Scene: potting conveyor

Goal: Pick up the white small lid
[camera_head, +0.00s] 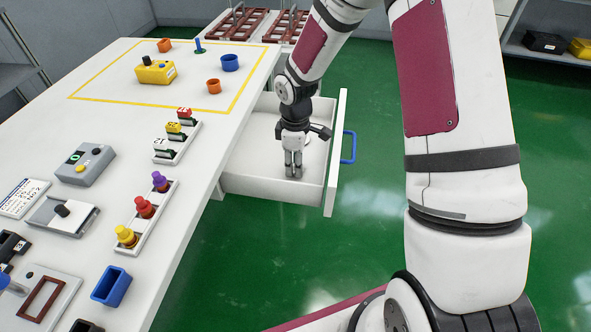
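My gripper (293,171) points down inside an open white drawer (243,184) at the right side of the white table. Its fingers are close together, low over the drawer floor. I cannot tell whether they are shut or hold anything. I cannot make out a white small lid for certain. A small pale shape shows just right of the gripper, but it blends with the white drawer and is partly covered by the gripper. The drawer has a blue handle (349,147) on its right front.
The white table (110,110) holds a rack with purple, red and yellow knobs (145,208), a yellow box (155,71), blue (230,62) and orange (214,86) cups, and a blue bin (111,286). Brown racks (238,22) stand behind. Green floor (250,270) is clear.

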